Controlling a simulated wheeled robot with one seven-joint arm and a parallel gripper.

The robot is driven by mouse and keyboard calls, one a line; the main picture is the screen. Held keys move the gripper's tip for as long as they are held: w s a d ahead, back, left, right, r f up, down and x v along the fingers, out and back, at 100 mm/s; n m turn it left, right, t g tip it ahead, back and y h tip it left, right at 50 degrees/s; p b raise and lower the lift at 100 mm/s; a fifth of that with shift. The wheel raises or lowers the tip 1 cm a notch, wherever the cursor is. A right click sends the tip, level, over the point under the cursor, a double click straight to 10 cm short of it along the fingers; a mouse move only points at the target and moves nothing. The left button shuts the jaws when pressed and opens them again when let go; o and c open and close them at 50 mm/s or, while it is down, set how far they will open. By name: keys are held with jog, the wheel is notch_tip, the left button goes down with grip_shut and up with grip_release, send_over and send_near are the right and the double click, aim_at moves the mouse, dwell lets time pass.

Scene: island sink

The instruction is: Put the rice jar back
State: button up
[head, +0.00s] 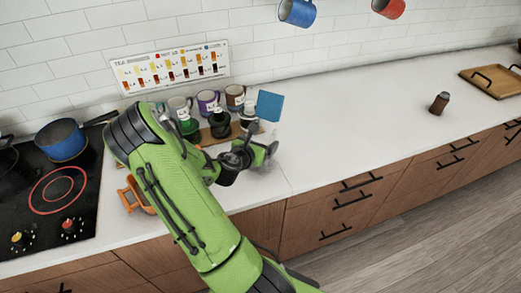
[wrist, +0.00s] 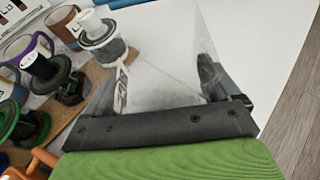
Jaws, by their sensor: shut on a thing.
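My gripper (head: 262,160) is low over the counter, just in front of a wooden rack. In the wrist view it is shut on a pale, see-through jar (wrist: 165,55) that I take for the rice jar. The jar sits between the fingers, and its label cannot be read. In the head view the arm mostly hides it. The wooden rack (wrist: 88,85) holds a row of lidded jars to the left of my gripper.
Several mugs, one purple (head: 208,101), stand behind the rack, with a blue panel (head: 269,106) at its right end. An orange object (head: 135,193) lies by the stove (head: 55,190). A small brown jar (head: 439,103) stands far right. The counter between is clear.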

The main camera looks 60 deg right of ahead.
jog(key=shift+f, duration=0.95)
jog(key=shift+w+a+r, duration=0.1)
jog(key=shift+a+r, duration=0.05)
jog(key=o, duration=1.3)
jog(key=shift+f, duration=0.2)
jog(key=shift+a+r, duration=0.15)
jog(key=shift+r, duration=0.1)
jog(key=p+v, duration=1.1)
jog(key=p, duration=0.1)
jog(key=shift+a+r+p, duration=0.15)
jog(key=shift+a+p, duration=0.25)
